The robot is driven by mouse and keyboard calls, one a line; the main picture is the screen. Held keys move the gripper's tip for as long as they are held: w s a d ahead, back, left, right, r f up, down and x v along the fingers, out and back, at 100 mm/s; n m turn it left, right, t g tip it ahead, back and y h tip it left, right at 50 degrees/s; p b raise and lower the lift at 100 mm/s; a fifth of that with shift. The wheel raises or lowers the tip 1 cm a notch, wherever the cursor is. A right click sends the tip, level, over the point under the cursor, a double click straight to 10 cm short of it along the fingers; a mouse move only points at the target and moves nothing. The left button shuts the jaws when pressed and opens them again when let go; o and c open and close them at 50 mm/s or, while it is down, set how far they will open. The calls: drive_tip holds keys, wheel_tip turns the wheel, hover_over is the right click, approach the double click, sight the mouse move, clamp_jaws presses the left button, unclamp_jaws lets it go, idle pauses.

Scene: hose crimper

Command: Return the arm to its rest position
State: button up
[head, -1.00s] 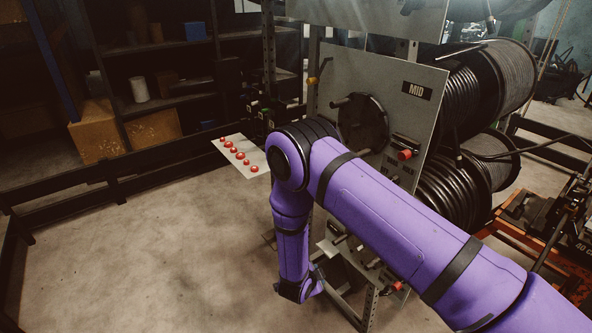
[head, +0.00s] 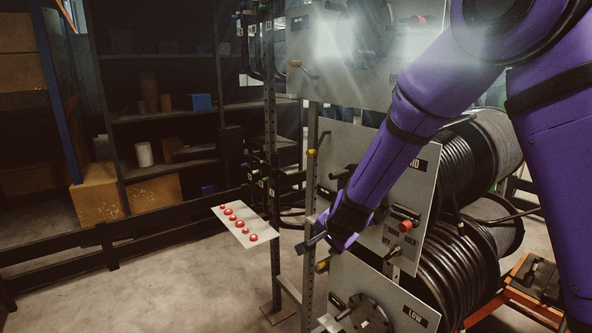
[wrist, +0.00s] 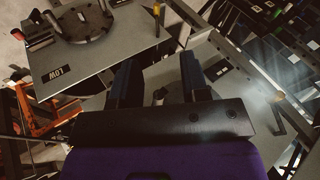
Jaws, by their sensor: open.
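My arm is purple with black bands. It comes in from the right of the head view and bends down across the front of the hose reel rack. My gripper (head: 316,243) is at its lower end, in front of the rack between the middle panel (head: 345,150) and the LOW panel (head: 375,295). In the wrist view my gripper (wrist: 158,78) shows two dark fingers spread apart with nothing held between them. The LOW panel (wrist: 95,80) lies beyond the fingers there. I cannot tell the exact gap between the fingers and the rack.
Black hose reels (head: 465,165) sit behind the panels. A white plate with several red buttons (head: 240,225) juts out left of the rack. A red-tipped lever (head: 405,225) is close to my forearm. Shelves (head: 160,125) stand at the back left. Open floor lies in front of them.

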drive_tip(key=s+d+r+n, duration=0.2)
drive_tip(key=s+d+r, duration=0.2)
drive_tip(key=r, duration=0.2)
drive_tip(key=s+d+r+n+y, duration=0.1)
drive_tip(key=s+d+r, duration=0.2)
drive_tip(key=s+r, duration=0.3)
drive_tip(key=s+d+r+n, duration=0.2)
drive_tip(key=s+d+r, duration=0.15)
drive_tip(key=r, duration=0.35)
drive_tip(key=s+d+r+n+h, duration=0.1)
drive_tip(key=s+d, duration=0.3)
drive_tip(key=s, duration=0.3)
drive_tip(key=s+d+r+n+g+h, duration=0.1)
drive_tip(key=s+d+r, duration=0.1)
drive_tip(key=s, duration=0.5)
drive_tip(key=s+d+r+n+h, duration=0.1)
drive_tip(key=s+d+r, duration=0.1)
drive_tip(key=s+d, duration=0.3)
drive_tip(key=shift+s+d+n+g, duration=0.3)
drive_tip(key=shift+s+n+g, duration=0.1)
drive_tip(key=shift+s, duration=0.7)
